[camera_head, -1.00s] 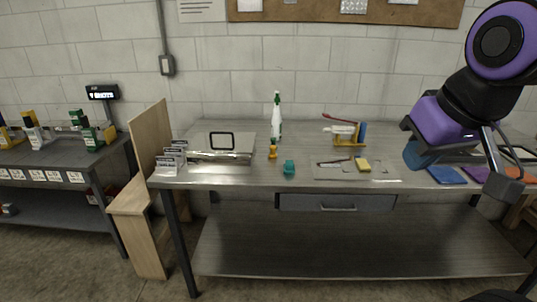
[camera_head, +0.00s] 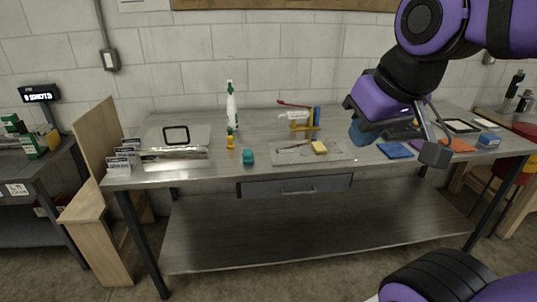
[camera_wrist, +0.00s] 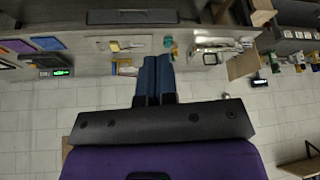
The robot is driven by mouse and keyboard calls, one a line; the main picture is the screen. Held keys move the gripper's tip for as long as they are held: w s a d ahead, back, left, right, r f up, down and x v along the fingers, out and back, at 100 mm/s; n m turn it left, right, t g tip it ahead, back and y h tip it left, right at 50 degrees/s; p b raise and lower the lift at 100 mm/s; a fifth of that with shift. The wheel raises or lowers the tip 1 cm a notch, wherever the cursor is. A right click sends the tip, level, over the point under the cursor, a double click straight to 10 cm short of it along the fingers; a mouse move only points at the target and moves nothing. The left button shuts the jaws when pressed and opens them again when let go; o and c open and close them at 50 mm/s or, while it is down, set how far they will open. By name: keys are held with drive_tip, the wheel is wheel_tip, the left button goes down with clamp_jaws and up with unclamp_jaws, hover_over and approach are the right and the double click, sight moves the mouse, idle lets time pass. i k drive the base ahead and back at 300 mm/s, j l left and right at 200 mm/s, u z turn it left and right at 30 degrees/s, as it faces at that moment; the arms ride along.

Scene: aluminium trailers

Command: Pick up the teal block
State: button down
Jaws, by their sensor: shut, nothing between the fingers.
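The teal block (camera_head: 248,157) sits near the front edge of the metal workbench (camera_head: 220,172), just in front of a small yellow item. It also shows in the wrist view (camera_wrist: 168,41), just beyond the fingertips in the picture. My gripper (camera_head: 362,134) is over the right part of the bench, to the right of the block and well apart from it. In the wrist view its two blue fingers (camera_wrist: 157,60) are side by side, shut and empty.
A green-and-white bottle (camera_head: 232,106) stands behind the block. A metal tray (camera_head: 338,154) with a yellow sponge-like piece (camera_head: 319,147) is to its right. A silver case (camera_head: 175,146) and small cards (camera_head: 121,158) are to its left. A wooden panel (camera_head: 98,140) stands at the bench's left end.

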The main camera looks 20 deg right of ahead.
sight(247, 158)
drive_tip(key=i+l+z, duration=0.1)
drive_tip(key=i+z, duration=0.35)
drive_tip(key=i, duration=1)
